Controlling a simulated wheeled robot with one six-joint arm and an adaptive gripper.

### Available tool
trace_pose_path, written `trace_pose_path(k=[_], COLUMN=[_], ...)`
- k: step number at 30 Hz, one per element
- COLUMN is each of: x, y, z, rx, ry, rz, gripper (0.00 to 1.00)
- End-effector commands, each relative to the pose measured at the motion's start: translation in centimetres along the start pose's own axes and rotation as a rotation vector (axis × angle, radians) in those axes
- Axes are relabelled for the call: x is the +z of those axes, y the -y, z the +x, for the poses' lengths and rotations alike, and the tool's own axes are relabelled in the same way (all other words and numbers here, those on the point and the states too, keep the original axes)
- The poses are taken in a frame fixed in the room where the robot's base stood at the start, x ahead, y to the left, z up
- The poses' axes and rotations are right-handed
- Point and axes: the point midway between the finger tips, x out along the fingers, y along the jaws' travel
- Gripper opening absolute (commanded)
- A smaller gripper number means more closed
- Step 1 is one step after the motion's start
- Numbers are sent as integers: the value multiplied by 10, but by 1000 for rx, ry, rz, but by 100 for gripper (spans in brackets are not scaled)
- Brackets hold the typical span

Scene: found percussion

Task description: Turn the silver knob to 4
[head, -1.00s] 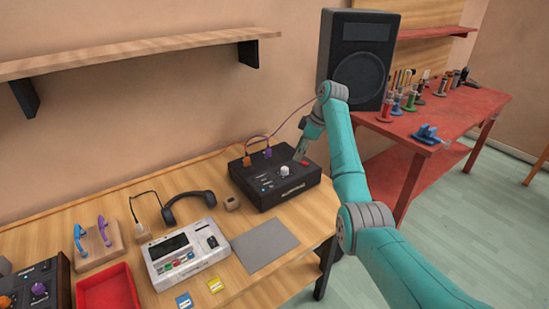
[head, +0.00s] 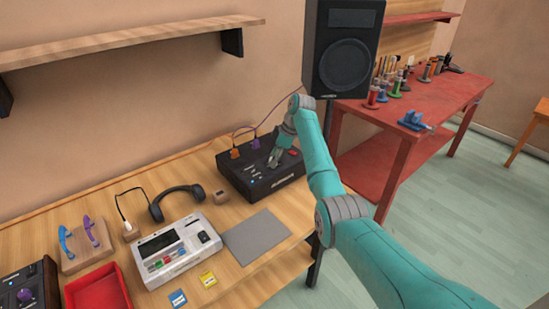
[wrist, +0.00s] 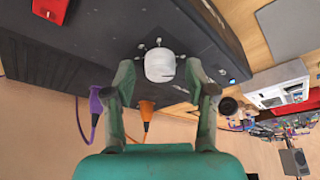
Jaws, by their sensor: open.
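The silver knob (wrist: 160,67) stands on top of the black box (head: 262,186), with pale marks around it; no numbers are readable. In the wrist view it has a dark pointer line on its face. My gripper (wrist: 159,75) is open, with one finger on each side of the knob. A gap seems to show on both sides, but I cannot tell whether either finger touches. In the head view my gripper (head: 274,162) is over the box top and hides most of the knob.
An orange plug (head: 234,153) and a purple plug (head: 256,144) with cables stand at the box's back edge. A red button (head: 293,152) is near its right end. A black speaker (head: 343,60) is behind. Headphones (head: 176,203) and a grey mat (head: 256,236) lie nearby.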

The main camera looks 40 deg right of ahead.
Motion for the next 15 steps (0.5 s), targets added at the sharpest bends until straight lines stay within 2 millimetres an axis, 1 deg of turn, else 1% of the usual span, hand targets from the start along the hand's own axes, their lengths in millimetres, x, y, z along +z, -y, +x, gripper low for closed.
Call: trace_pose_path(k=[9, 10, 11, 12, 14, 15], x=[0, 0, 0, 0, 0, 0], y=[0, 0, 0, 0, 0, 0], z=[3, 3, 3, 3, 2, 2], rx=[0, 0, 0, 0, 0, 0], ry=[0, 0, 0, 0, 0, 0], rz=[0, 0, 0, 0, 0, 0], gripper=[56, 51, 44, 34, 18, 8])
